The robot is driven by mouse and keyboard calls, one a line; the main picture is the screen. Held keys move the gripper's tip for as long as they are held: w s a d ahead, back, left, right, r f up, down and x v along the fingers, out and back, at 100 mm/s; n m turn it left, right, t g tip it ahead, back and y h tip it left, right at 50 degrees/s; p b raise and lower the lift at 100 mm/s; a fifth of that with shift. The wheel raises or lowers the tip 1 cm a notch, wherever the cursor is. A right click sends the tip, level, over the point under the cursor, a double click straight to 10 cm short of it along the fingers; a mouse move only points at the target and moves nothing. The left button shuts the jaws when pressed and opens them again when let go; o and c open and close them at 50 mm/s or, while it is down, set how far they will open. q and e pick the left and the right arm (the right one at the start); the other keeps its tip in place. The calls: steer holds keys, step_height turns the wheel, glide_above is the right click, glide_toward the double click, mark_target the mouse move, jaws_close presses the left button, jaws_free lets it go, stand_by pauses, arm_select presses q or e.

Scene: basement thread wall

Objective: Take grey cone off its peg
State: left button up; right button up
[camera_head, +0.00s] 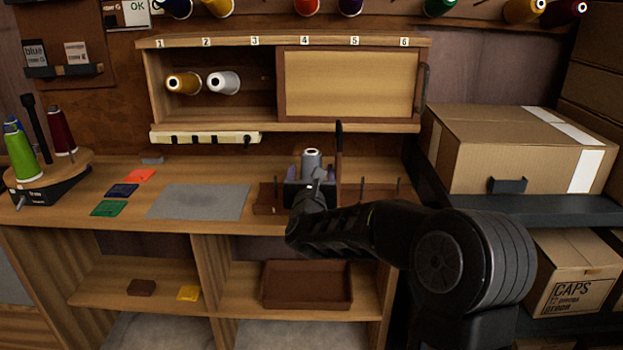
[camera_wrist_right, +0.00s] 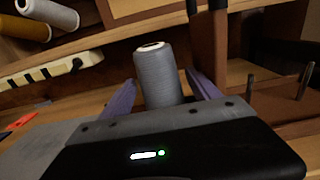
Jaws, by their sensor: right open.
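The grey cone (camera_head: 311,160) stands upright on the brown peg rack (camera_head: 265,200) on the wooden bench. Its peg is hidden inside or behind it. My right gripper (camera_head: 311,176) reaches in from the front, low at the cone. In the right wrist view, the grey cone (camera_wrist_right: 158,75) stands between the two purple fingers of my right gripper (camera_wrist_right: 160,97). The fingers are apart, with a visible gap on the right side of the cone; whether the left finger touches it I cannot tell. My left gripper is not in view.
Bare pegs (camera_head: 398,185) stand on the rack to the right. A dark upright post (camera_head: 339,150) rises close behind the cone's right side. The numbered cabinet (camera_head: 345,128) hangs above. A grey mat (camera_head: 200,201) lies to the left, and a cardboard box (camera_head: 490,150) stands right.

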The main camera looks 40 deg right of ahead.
steer(key=x, duration=0.3)
steer(key=shift+w+d, duration=0.15)
steer(key=shift+d, duration=0.05)
steer(key=shift+c, duration=0.4)
jaws_close()
stand_by(0.6)
steer(key=shift+r, duration=0.15)
step_height(320, 180, up, 18)
steer(key=p, duration=0.4)
steer(key=shift+p, duration=0.4)
